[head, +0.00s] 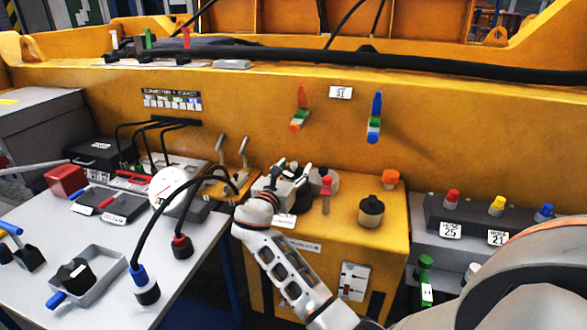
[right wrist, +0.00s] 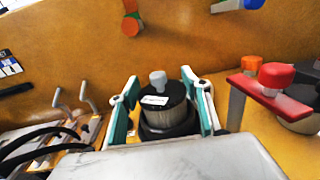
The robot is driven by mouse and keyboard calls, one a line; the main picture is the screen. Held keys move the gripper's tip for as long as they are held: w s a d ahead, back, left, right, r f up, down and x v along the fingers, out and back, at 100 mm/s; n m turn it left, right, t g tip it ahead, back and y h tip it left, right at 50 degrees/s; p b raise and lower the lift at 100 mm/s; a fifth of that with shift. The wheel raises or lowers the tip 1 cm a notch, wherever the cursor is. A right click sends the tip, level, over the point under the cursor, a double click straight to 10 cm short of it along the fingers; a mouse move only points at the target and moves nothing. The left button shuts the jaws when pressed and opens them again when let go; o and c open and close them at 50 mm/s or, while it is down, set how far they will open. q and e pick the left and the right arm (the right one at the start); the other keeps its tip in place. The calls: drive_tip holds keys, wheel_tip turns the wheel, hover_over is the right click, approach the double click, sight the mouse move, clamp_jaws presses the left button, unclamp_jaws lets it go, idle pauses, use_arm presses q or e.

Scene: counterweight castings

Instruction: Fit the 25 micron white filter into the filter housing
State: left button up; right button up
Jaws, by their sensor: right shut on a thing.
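My right gripper (head: 288,174) is over the left part of the yellow block's top. In the right wrist view its teal-padded fingers (right wrist: 163,102) stand on both sides of a filter (right wrist: 165,98). The filter has a black cap, a white knob, a small label and a pale body, and it is upright. The gripper is shut on it. A dark ring or cup (right wrist: 168,131) shows around the filter's lower part. I cannot tell how deep the filter sits or whether this ring is the housing. The label's text is unreadable. My left gripper is not in view.
A red-topped lever (head: 326,187), a black knobbed cylinder (head: 371,212) and an orange cap (head: 390,179) stand close right of the gripper. A dark rack (head: 473,225) with red, yellow and blue knobs is further right. Black cables (head: 165,205) arch over the grey table at left.

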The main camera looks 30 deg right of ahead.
sight(293, 179)
drive_tip(key=shift+f+b, duration=0.8)
drive_tip(key=shift+f, duration=0.95)
drive_tip(key=o, duration=1.3)
drive_tip(key=shift+c, duration=0.2)
drive_tip(key=v, duration=1.2)
